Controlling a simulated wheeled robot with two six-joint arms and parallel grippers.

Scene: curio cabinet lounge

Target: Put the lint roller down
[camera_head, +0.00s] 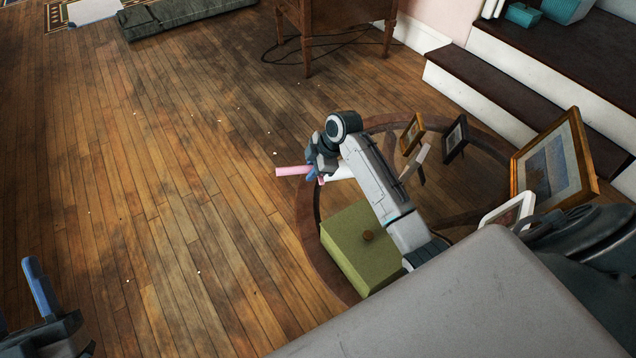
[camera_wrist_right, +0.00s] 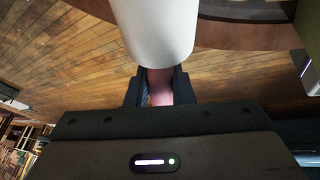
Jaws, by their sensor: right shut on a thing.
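The lint roller has a pink handle (camera_head: 290,171) and a white roll (camera_head: 340,173). My right gripper (camera_head: 318,174) is shut on the handle and holds the roller at the far left rim of the round table (camera_head: 308,232). I cannot tell whether the roller touches the table. In the right wrist view the white roll (camera_wrist_right: 155,28) sticks out beyond the jaws, with the pink handle (camera_wrist_right: 160,86) between them. My left gripper (camera_head: 22,295) shows partly at the lower left edge, with its blue fingers apart and nothing between them.
A green box (camera_head: 345,246) with a knob stands on the table near my right arm. Several picture frames, including a large gold one (camera_head: 582,140), stand at the table's right side. Dark steps (camera_head: 480,88) are behind. The wooden floor (camera_head: 170,190) at left is mostly clear.

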